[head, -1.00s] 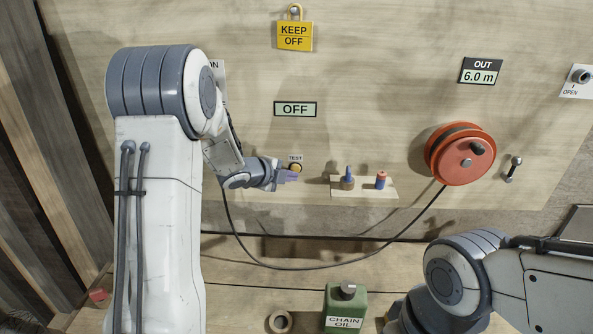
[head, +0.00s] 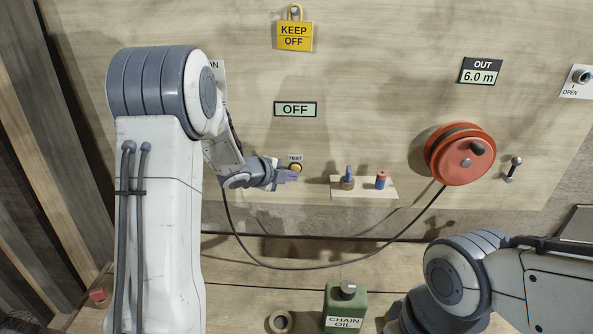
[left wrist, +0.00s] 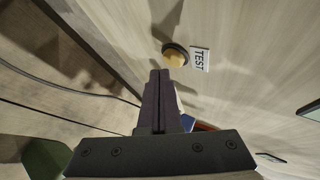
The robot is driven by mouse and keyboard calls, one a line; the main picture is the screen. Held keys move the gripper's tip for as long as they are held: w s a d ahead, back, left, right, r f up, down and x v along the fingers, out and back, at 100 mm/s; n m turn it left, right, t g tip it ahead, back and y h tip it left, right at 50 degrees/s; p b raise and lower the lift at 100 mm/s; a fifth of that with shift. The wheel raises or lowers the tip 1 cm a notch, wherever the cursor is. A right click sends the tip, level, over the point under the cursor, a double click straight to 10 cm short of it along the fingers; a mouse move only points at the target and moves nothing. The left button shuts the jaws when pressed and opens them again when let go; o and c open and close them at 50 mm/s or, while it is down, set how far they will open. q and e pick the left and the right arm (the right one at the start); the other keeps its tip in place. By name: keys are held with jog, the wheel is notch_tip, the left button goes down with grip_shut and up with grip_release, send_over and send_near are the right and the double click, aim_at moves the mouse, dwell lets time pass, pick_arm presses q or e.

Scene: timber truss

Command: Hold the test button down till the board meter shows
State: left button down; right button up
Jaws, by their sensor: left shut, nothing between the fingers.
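The test button (head: 295,168) is a round yellow button with a dark rim on the wooden board, under a small TEST label (head: 295,158). The button also shows in the left wrist view (left wrist: 175,56), just beyond my fingertips. My left gripper (head: 292,177) is shut and empty, its tips at the lower edge of the button. I cannot tell whether they touch it; the button's yellow face is largely uncovered. The board meter (head: 295,109) above reads OFF. My right arm is at the lower right; its gripper is out of view.
A small shelf (head: 363,187) with two pegs sits right of the button. A red reel (head: 460,155) has a cable hanging in a loop below. A yellow KEEP OFF tag (head: 295,36) hangs above. A green chain oil can (head: 345,308) and a ring (head: 280,321) are on the bench.

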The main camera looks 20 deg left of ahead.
pick_arm(q)
jog(key=shift+w+a, duration=0.1)
jog(key=shift+w, duration=0.2)
jog(key=shift+w+a, duration=0.1)
jog(key=shift+w, duration=0.3)
dwell(0.6)
jog(key=shift+s, duration=0.1)
jog(key=shift+s+d, duration=0.2)
jog(key=shift+s, duration=0.5)
jog(key=s+b, duration=0.1)
jog(key=s, duration=0.1)
jog(key=s+d+b, duration=0.1)
jog(key=s, duration=0.1)
jog(key=shift+s+d, duration=0.2)
jog(key=shift+s, duration=0.2)
dwell(0.4)
